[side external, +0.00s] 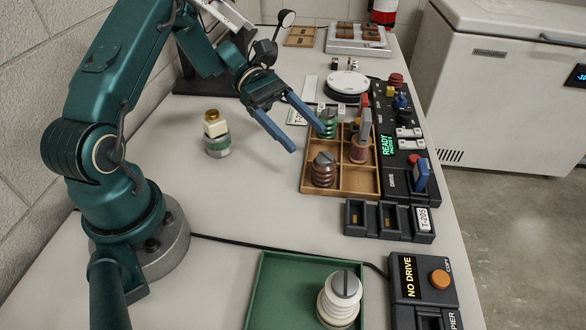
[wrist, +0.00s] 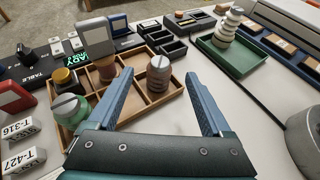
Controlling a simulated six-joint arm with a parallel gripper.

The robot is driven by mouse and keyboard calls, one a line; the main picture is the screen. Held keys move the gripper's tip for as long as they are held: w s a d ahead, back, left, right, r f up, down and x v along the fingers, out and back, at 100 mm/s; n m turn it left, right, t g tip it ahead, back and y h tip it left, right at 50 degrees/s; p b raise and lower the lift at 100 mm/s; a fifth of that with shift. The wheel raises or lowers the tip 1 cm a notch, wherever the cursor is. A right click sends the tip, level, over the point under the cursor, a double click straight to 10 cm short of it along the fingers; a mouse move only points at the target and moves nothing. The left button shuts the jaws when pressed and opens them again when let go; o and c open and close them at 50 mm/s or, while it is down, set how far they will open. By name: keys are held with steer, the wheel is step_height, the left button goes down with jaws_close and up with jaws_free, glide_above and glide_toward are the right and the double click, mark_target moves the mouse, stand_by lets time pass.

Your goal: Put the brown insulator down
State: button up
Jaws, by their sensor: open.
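The brown insulator (side external: 323,170) is a ribbed, grey-topped piece. It stands upright in a near-left compartment of the wooden tray (side external: 340,192). The wrist view also shows it (wrist: 158,77), between and beyond my fingertips. My gripper (side external: 308,139) is open, its two blue fingers apart and empty. In the side view the fingertips are above and behind the insulator, clear of it. A green insulator (side external: 328,121) and a pinkish-brown one (side external: 359,150) stand in other parts of the tray.
A green tray (side external: 268,290) holding a white insulator (side external: 340,297) lies at the front. Black control panels (side external: 395,165) and dark bins (side external: 387,221) line the right edge.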

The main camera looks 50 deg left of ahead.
steer(key=w+v, duration=0.1)
steer(key=v, duration=0.4)
steer(key=s+d+r+m+t+y, duration=0.1)
steer(key=s+d+r+m+y, duration=0.3)
steer(key=m, duration=0.6)
steer(key=s+d+r+m+t+y, duration=0.2)
steer(key=s+d+r+m+y, duration=0.1)
steer(key=s+m+y, duration=0.6)
steer(key=s+d, duration=0.1)
steer(key=s, duration=0.1)
steer(key=shift+s+r+m, duration=0.25)
steer(key=shift+r+m, duration=0.1)
steer(key=shift+m, duration=0.05)
steer(key=shift+d, duration=0.15)
